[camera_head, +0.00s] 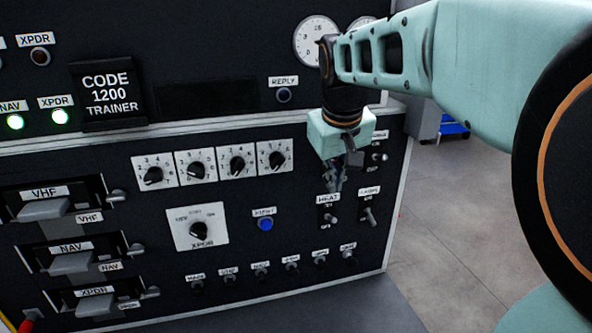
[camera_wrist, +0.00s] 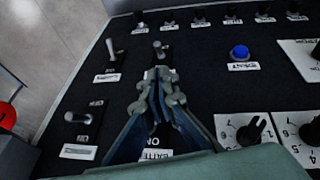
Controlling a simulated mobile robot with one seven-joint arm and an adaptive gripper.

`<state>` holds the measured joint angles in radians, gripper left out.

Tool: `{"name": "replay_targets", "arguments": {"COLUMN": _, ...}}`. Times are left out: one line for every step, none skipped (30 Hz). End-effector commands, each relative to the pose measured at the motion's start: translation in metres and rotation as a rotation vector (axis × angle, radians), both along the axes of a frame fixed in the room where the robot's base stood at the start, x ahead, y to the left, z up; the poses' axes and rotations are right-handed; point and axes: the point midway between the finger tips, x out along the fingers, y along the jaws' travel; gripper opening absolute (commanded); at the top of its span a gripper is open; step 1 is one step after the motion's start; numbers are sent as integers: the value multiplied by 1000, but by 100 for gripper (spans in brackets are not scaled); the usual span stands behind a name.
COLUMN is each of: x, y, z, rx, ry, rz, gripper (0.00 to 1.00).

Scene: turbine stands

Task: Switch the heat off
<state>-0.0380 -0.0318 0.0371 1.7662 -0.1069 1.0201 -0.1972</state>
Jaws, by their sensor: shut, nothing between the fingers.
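The heat switch (camera_head: 331,218) is a small metal toggle under a white HEAT label (camera_head: 328,199), low on the right of the black panel. In the wrist view the toggle (camera_wrist: 159,49) stands just beyond my fingertips, its lever leaning toward the top of the picture. I cannot tell for sure which position it is set to. My gripper (camera_head: 335,184) is shut and empty, just above the label in the head view. It also shows in the wrist view (camera_wrist: 160,78), its fingertips close to the toggle. Whether they touch the panel is unclear. The fingers hide the label there.
A similar toggle (camera_head: 369,215) stands close to the right of the heat switch. A blue button (camera_head: 265,224) is to its left, and several small knobs (camera_head: 291,263) run below. Another toggle (camera_wrist: 78,118) and rotary dials (camera_wrist: 248,131) flank my fingers in the wrist view.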

Motion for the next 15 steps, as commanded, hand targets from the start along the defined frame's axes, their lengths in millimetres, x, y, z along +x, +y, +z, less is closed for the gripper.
{"name": "replay_targets", "arguments": {"x": 0, "y": 0, "z": -1, "rx": 0, "ry": 1, "rz": 0, "gripper": 0}}
{"name": "replay_targets", "arguments": {"x": 1, "y": 0, "z": -3, "rx": -1, "ry": 2, "rz": 0, "gripper": 0}}
{"name": "replay_targets", "arguments": {"x": 2, "y": -1, "z": -6, "rx": -1, "ry": 2, "rz": 0, "gripper": 0}}
{"name": "replay_targets", "arguments": {"x": 3, "y": -1, "z": -8, "rx": -1, "ry": 2, "rz": 0, "gripper": 0}}
{"name": "replay_targets", "arguments": {"x": 4, "y": -1, "z": -12, "rx": 0, "ry": 3, "rz": -1, "gripper": 0}}
{"name": "replay_targets", "arguments": {"x": 6, "y": -2, "z": -17, "rx": -1, "ry": 4, "rz": -2, "gripper": 0}}
{"name": "replay_targets", "arguments": {"x": 8, "y": -2, "z": -22, "rx": -1, "ry": 4, "rz": -2, "gripper": 0}}
{"name": "replay_targets", "arguments": {"x": 10, "y": -2, "z": -27, "rx": 0, "ry": 5, "rz": -1, "gripper": 0}}
{"name": "replay_targets", "arguments": {"x": 13, "y": -3, "z": -34, "rx": -1, "ry": 5, "rz": -2, "gripper": 0}}
{"name": "replay_targets", "arguments": {"x": 15, "y": -3, "z": -39, "rx": -1, "ry": 5, "rz": -2, "gripper": 0}}
{"name": "replay_targets", "arguments": {"x": 17, "y": -4, "z": -45, "rx": 0, "ry": 6, "rz": -2, "gripper": 0}}
{"name": "replay_targets", "arguments": {"x": 20, "y": -4, "z": -52, "rx": -1, "ry": 5, "rz": -2, "gripper": 0}}
{"name": "replay_targets", "arguments": {"x": 22, "y": -4, "z": -56, "rx": -1, "ry": 5, "rz": -2, "gripper": 0}}
{"name": "replay_targets", "arguments": {"x": 24, "y": -5, "z": -61, "rx": -1, "ry": 4, "rz": -2, "gripper": 0}}
{"name": "replay_targets", "arguments": {"x": 27, "y": -5, "z": -68, "rx": -1, "ry": 5, "rz": -2, "gripper": 0}}
